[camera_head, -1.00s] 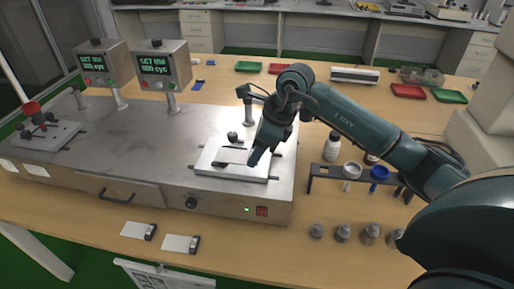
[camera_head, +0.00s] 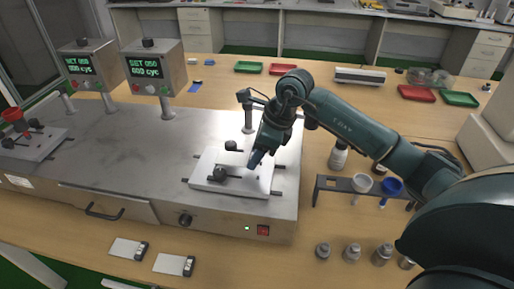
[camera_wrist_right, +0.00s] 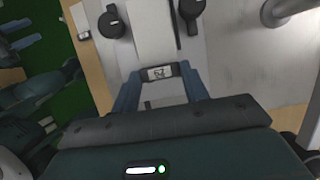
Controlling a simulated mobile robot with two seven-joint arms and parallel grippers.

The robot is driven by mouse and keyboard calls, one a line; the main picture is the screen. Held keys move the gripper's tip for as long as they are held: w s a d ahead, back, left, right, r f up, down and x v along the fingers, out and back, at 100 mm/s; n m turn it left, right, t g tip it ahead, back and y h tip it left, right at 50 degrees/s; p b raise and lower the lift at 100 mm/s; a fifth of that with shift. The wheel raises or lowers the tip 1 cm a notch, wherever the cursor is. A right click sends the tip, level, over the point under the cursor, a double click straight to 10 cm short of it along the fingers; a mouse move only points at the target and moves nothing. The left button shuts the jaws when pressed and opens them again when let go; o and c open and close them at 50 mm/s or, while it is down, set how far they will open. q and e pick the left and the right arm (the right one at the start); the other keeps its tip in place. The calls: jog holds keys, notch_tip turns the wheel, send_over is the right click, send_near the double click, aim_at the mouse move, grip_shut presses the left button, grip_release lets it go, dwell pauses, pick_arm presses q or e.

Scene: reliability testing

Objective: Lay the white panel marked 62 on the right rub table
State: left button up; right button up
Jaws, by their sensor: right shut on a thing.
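The white panel marked 62 (camera_wrist_right: 150,35) lies flat over the right rub table (camera_head: 258,189), a pale plate with two black clamp knobs. In the right wrist view the panel runs between the knobs (camera_wrist_right: 110,22), and its dark end with the 62 label (camera_wrist_right: 159,73) is between my fingers. My right gripper (camera_head: 254,160) is shut on that end, at the right side of the plate. I cannot tell whether the panel touches the plate all along. In the head view the panel (camera_head: 236,160) is partly hidden by the knobs and gripper. My left gripper is out of view.
The left rub table (camera_head: 35,150) has a red-topped part on it. Two white panels (camera_head: 127,248) lie on the bench in front of the machine. A rack with cups (camera_head: 343,184), a bottle (camera_head: 338,156) and several grey weights (camera_head: 352,253) stand at the right.

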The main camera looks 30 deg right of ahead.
dwell(0.7)
jog(key=shift+f, duration=0.15)
jog(key=shift+f+b, duration=0.5)
jog(key=shift+b, duration=0.2)
jog(key=shift+f+b, duration=0.5)
jog(key=shift+b, duration=0.05)
jog(key=shift+f+b, duration=0.25)
jog(key=shift+b, duration=0.1)
dwell(0.4)
jog(key=o, duration=1)
